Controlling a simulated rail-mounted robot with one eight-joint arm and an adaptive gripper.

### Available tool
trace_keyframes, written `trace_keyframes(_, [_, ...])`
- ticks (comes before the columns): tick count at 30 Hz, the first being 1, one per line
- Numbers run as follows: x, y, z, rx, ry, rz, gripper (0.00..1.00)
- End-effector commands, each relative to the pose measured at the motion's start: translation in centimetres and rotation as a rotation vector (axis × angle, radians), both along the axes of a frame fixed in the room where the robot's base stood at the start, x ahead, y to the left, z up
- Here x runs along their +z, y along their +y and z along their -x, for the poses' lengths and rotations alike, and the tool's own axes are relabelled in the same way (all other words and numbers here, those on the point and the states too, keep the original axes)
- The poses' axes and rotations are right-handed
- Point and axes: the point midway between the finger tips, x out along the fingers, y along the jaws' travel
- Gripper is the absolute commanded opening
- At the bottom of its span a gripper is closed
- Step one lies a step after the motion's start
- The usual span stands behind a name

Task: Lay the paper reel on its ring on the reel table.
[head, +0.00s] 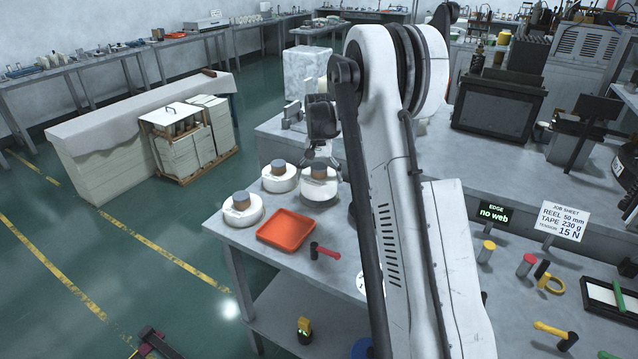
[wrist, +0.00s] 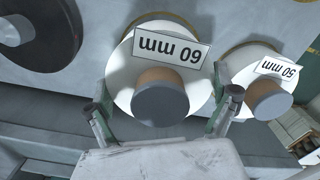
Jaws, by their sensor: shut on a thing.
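Three white paper reels with brown cores and grey tops stand at the left end of the bench: a left one (head: 243,210), a middle one (head: 279,178) and a right one (head: 319,192). My gripper (head: 320,162) is over the right one. In the wrist view my gripper (wrist: 168,108) has its fingers on either side of a reel (wrist: 135,98) with a "60 mm" card (wrist: 172,57), and is shut on it. A reel with a "50 mm" card (wrist: 273,68) is beside it. I cannot tell whether the held reel is lifted. I cannot make out the ring.
An orange tray (head: 286,230) and a red-handled tool (head: 326,252) lie in front of the reels. The job sheet (head: 563,221) reads reel 50 mm; a display (head: 494,213) reads "no web". A dark disc (wrist: 38,35) lies left of the held reel.

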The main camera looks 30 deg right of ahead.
Motion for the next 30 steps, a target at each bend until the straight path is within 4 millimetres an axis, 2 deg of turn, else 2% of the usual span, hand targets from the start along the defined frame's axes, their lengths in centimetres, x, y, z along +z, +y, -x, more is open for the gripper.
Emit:
trace_keyframes(5, [-2.1, 0.0, 0.0, 0.0, 0.0, 0.0, 0.49])
trace_keyframes(17, [-2.7, 0.0, 0.0, 0.0, 0.0, 0.0, 0.49])
trace_keyframes(18, [-2.6, 0.0, 0.0, 0.0, 0.0, 0.0, 0.99])
trace_keyframes(30, [-2.0, 0.0, 0.0, 0.0, 0.0, 0.0, 1.0])
